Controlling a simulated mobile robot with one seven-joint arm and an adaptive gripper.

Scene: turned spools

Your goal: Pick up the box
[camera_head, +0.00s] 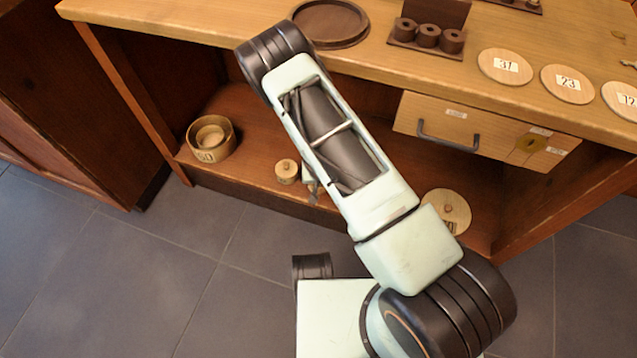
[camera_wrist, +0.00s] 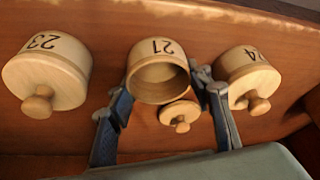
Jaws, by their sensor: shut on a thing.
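A round pale wooden box marked 21 (camera_wrist: 157,58) is in the middle of the wrist view, its open mouth facing the camera. My gripper (camera_wrist: 165,86) has one finger on each side of it and is shut on its wall. A small round lid with a knob (camera_wrist: 181,113) lies just below the open mouth; whether it touches the box I cannot tell. In the head view my arm hides the box and nearly all of my gripper.
Knobbed lidded boxes marked 23 (camera_wrist: 50,70) and 24 (camera_wrist: 246,72) flank the held box. In the head view, the lower shelf holds an open round box (camera_head: 211,139) and a small lidded one (camera_head: 287,171). A drawer (camera_head: 485,130) hangs under the worktop (camera_head: 200,22).

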